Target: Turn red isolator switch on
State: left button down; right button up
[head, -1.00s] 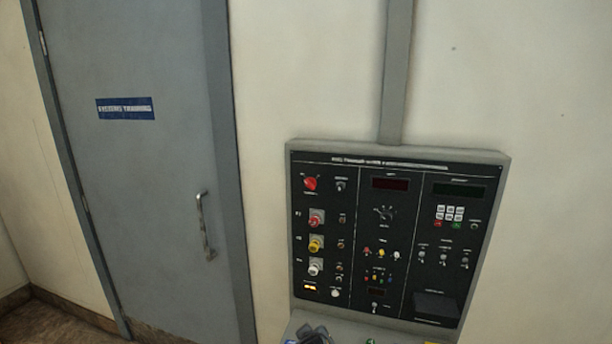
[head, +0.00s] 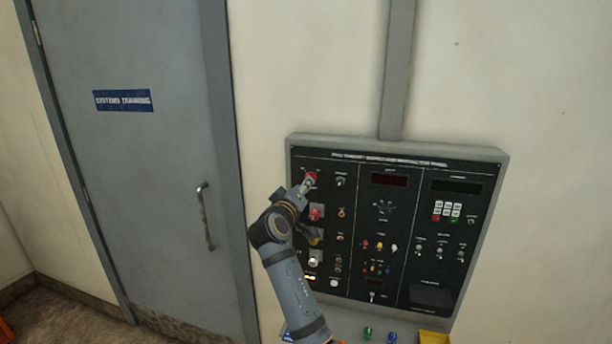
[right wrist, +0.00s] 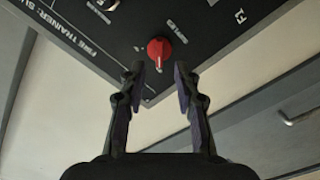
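The red isolator switch (head: 310,177) is a round red knob at the top left of the black trainer panel (head: 360,172). In the right wrist view the red knob (right wrist: 159,51) shows a pale pointer mark at its lower side. My right gripper (head: 306,186) is at the switch in the head view and partly covers it. In the right wrist view my right gripper (right wrist: 159,80) is open, its two dark fingers apart on either side of the line to the knob. I cannot tell whether a finger touches it. My left gripper is not in view.
Below the switch are a red knob (head: 316,212), a yellow one partly hidden by my arm, and a white one (head: 315,259). A keypad (head: 447,212) is at the right. A grey door (head: 140,190) with a handle stands left. Small coloured items lie below the panel.

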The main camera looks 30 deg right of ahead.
jog(key=p+x, duration=0.1)
jog(key=x, duration=0.3)
jog(key=shift+c, duration=0.3)
grip_shut()
